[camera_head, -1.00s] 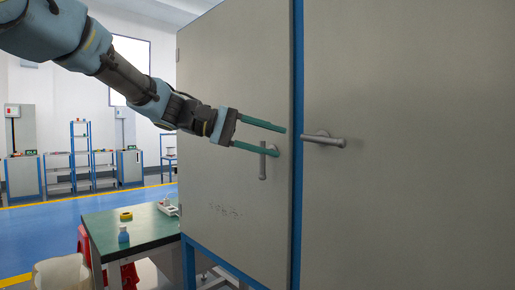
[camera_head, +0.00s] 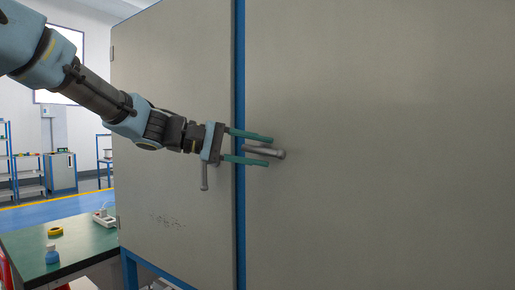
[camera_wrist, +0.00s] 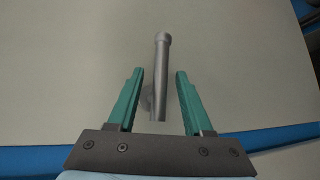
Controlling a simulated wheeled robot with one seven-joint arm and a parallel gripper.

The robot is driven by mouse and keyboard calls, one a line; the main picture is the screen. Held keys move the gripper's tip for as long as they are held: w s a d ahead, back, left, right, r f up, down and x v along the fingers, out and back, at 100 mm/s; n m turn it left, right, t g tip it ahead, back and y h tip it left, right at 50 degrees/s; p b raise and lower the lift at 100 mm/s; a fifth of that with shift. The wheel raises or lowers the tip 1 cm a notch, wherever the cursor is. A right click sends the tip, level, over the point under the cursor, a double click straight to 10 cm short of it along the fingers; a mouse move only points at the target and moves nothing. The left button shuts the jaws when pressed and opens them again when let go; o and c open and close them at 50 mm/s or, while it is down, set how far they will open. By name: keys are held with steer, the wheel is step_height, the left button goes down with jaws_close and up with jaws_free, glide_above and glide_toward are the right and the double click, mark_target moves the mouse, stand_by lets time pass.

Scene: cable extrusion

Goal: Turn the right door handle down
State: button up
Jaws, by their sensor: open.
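The right door handle (camera_head: 262,151) is a grey metal lever on the right door (camera_head: 380,150). It lies nearly level, its free end pointing right. My gripper (camera_head: 270,151) is open, with one green finger above the lever and one below. In the wrist view the handle (camera_wrist: 161,75) runs lengthwise between the two fingers, with a gap on each side. Its free end reaches beyond the fingertips. The mount of the handle is partly hidden by the left finger in that view. I see no clear contact.
The left door's handle (camera_head: 204,178) hangs vertically just below my gripper, its upper part hidden. A blue post (camera_head: 240,240) runs between the doors. A green table (camera_head: 80,238) with a yellow roll (camera_head: 55,231) and small bottle (camera_head: 52,254) stands at lower left.

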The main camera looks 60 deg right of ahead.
jaws_close()
stand_by(0.4)
stand_by(1.0)
